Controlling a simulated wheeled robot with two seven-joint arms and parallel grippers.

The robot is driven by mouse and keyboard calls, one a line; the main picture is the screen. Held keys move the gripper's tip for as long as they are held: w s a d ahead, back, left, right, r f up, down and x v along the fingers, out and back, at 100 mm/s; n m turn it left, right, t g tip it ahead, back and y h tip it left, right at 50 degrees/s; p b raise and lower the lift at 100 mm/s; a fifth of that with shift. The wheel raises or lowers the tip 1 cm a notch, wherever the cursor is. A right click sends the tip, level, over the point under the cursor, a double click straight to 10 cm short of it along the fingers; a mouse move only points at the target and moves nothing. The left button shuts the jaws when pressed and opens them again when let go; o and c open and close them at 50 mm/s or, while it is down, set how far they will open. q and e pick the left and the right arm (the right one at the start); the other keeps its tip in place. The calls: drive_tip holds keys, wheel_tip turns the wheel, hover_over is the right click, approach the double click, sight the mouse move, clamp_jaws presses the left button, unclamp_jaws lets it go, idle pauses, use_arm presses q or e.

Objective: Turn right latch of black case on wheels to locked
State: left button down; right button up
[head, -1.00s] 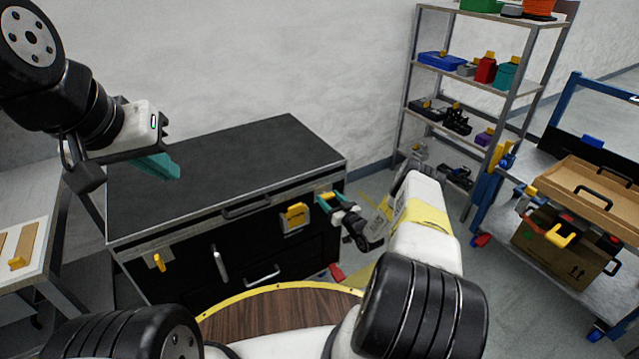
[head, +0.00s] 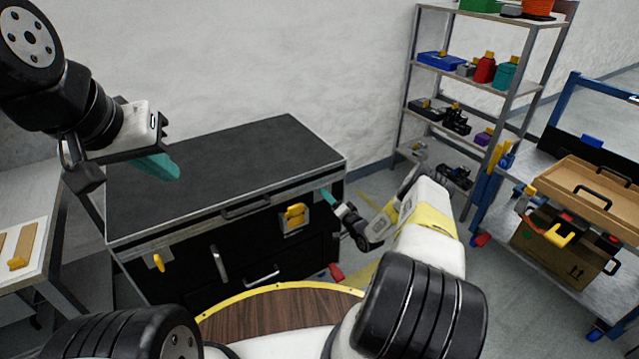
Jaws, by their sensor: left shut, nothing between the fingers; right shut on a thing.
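The black case on wheels (head: 225,165) stands against the wall with its lid down. Its right latch (head: 295,214) is a yellow piece on a metal plate, on the right part of the front. Its left latch (head: 158,262) has a yellow tab hanging down. My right gripper (head: 326,196) is at the case's front right, just right of the right latch, with a visible gap in the picture. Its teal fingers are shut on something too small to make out. My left gripper (head: 160,167) is shut and empty above the lid's left part.
A blue cart (head: 600,210) with a wooden tray and a carton stands at right. A metal shelf (head: 440,130) is behind. A workbench (head: 30,225) is at left.

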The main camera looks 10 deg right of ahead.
drive_tip(key=m, duration=0.6)
drive_tip(key=shift+d+f+m, duration=0.1)
drive_tip(key=shift+f+m, duration=0.05)
drive_tip(key=shift+m, duration=0.15)
idle(0.5)
drive_tip(key=o, duration=1.4)
drive_tip(key=shift+c, duration=0.2)
drive_tip(key=v, duration=0.7)
drive_tip(key=shift+s, duration=0.4)
drive_tip(key=shift+d, duration=0.1)
